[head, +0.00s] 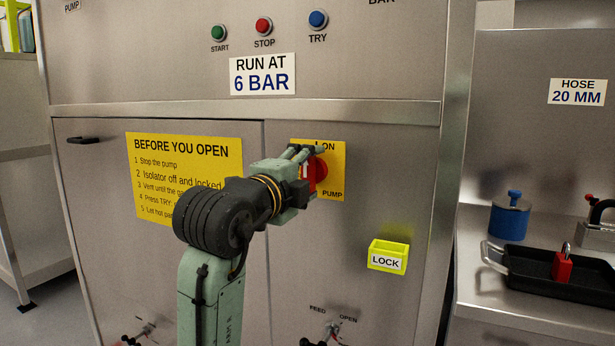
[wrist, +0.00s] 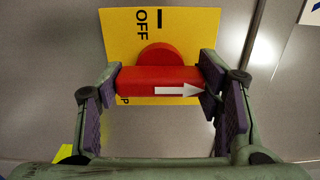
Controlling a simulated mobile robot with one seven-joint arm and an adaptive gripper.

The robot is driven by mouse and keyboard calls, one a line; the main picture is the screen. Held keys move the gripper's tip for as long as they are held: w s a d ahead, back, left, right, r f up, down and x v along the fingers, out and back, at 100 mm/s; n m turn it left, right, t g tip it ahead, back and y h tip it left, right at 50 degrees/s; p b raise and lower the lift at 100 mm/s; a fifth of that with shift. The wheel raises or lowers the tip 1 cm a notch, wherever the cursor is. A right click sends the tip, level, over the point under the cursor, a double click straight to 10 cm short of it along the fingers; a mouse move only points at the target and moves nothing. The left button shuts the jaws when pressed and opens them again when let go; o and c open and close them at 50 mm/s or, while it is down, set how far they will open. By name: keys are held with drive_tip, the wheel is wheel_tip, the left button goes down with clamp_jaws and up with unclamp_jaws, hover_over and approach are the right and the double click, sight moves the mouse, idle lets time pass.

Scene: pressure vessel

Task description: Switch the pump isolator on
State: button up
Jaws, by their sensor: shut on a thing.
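The pump isolator is a red rotary handle (head: 321,173) on a yellow plate (head: 332,188) on the steel cabinet door. ON is printed at the plate's top and PUMP at its bottom right. My gripper (head: 306,172) is at the handle and hides part of it. In the wrist view, my gripper (wrist: 161,88) has a finger pad at each end of the red bar (wrist: 145,80). The bar's white arrow points right, away from the PUMP lettering and towards the plate's ON edge. OFF is printed along another edge, above the bar there.
A yellow LOCK box (head: 388,255) is on the door, below right of the isolator. Valve handles (head: 331,334) stick out low down. A side counter at right holds a black tray (head: 540,272) with a red padlock (head: 563,265), and a blue pot (head: 509,220).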

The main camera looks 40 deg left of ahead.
idle(0.3)
drive_tip(key=o, duration=1.2)
drive_tip(key=shift+c, duration=0.2)
drive_tip(key=shift+s, duration=0.1)
drive_tip(key=v, duration=1.2)
drive_tip(key=shift+d, duration=0.1)
